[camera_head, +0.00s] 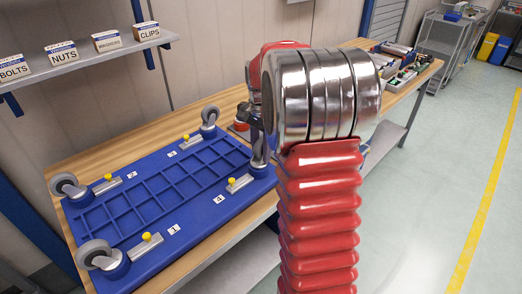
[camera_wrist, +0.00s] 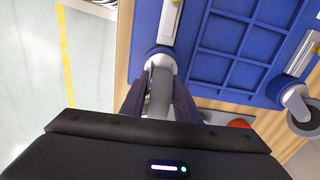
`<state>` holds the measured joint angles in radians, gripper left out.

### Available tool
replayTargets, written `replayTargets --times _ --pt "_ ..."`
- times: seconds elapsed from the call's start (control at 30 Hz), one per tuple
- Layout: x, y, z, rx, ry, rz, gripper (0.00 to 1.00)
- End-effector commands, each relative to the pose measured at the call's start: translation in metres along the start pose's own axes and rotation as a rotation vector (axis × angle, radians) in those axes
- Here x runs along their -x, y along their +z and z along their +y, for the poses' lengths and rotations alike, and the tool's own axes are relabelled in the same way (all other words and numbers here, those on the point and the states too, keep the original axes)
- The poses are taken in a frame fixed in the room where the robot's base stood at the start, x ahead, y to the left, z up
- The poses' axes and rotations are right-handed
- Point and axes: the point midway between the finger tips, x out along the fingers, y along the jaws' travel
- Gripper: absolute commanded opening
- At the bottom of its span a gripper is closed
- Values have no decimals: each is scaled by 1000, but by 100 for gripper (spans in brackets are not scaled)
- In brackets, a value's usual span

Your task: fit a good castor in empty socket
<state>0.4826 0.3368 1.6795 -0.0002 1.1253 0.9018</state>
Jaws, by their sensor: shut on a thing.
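The blue trolley base (camera_head: 150,205) lies upside down on the bench, with a socket at each corner. Grey-wheeled castors stand in the front (camera_head: 99,254), left (camera_head: 68,186) and back (camera_head: 210,116) corner sockets. My gripper (camera_wrist: 160,105) is shut on the grey wheel of another castor (camera_wrist: 160,88). This castor is at the right corner socket (camera_wrist: 160,55), and its metal fork points into it. Whether it is fully seated cannot be told. In the head view my arm hides most of the gripper; the castor's metal fork (camera_head: 259,149) shows beside it.
Metal latches with yellow knobs (camera_head: 240,183) lie by the corners. A red object (camera_wrist: 240,123) sits on the bench behind the base. Trays of parts (camera_head: 400,65) stand at the bench's far end. A shelf (camera_head: 75,62) with labelled boxes hangs above.

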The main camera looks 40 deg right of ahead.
Motion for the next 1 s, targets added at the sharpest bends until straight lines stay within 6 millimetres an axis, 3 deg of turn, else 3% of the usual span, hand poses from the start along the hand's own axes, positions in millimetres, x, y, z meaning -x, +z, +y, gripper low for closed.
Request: replayTargets --times 0.23,0.27,0.57,0.83,1.0 --pt "-2 0 0 0 -1 0 0" --pt "-2 0 0 0 -1 1 29" --pt "-2 0 0 0 0 0 50" --pt "-2 0 0 0 1 -1 50" --pt "8 0 0 0 -1 1 50"
